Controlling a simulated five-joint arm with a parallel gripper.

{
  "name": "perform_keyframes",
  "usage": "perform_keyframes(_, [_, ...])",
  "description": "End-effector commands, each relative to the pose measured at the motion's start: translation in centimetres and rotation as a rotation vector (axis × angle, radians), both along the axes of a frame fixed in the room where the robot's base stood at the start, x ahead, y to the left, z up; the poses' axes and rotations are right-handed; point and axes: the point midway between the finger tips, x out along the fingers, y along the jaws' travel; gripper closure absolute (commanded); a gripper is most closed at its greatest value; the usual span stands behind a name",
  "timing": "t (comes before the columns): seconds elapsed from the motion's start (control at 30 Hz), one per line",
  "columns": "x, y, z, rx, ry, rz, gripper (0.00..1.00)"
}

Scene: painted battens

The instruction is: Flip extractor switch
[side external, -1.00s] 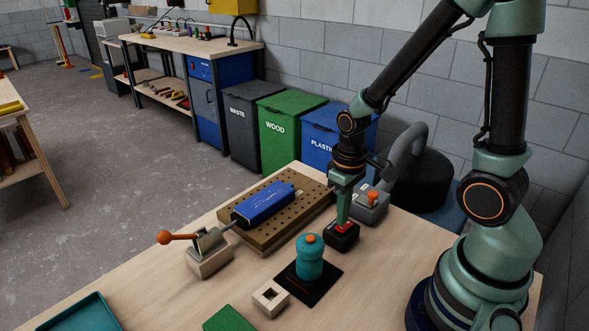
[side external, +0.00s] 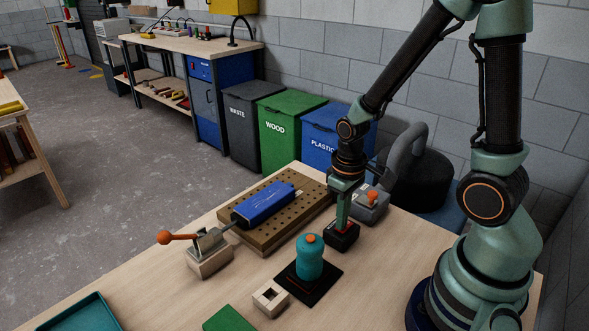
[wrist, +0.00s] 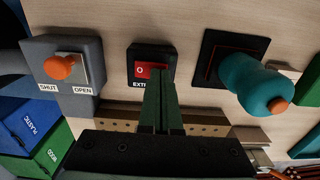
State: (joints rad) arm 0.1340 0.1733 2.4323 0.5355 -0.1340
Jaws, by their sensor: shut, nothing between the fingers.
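The extractor switch is a black box (side external: 342,240) on the table with a red rocker (wrist: 143,71). In the wrist view the rocker's left end shows an "O", and its label is partly hidden by my fingers. My gripper (side external: 344,224) points down, shut and empty, with its green fingertips at the rocker. In the wrist view the fingertips (wrist: 158,72) cover the rocker's right part. They look to be touching it, but I cannot be sure.
A grey box with an orange knob marked SHUT and OPEN (wrist: 62,68) stands beside the switch. A teal bottle (side external: 309,260) on a black mat stands at the near side. A blue block (side external: 265,203) lies on the perforated board (side external: 300,219).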

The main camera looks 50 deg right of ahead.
Motion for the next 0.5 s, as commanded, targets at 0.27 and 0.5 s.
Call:
perform_keyframes(0.27, [0.0,0.0,-0.4,0.000,0.001,0.000,1.00])
perform_keyframes(0.5, [0.1,0.0,0.9,0.000,-0.003,0.000,1.00])
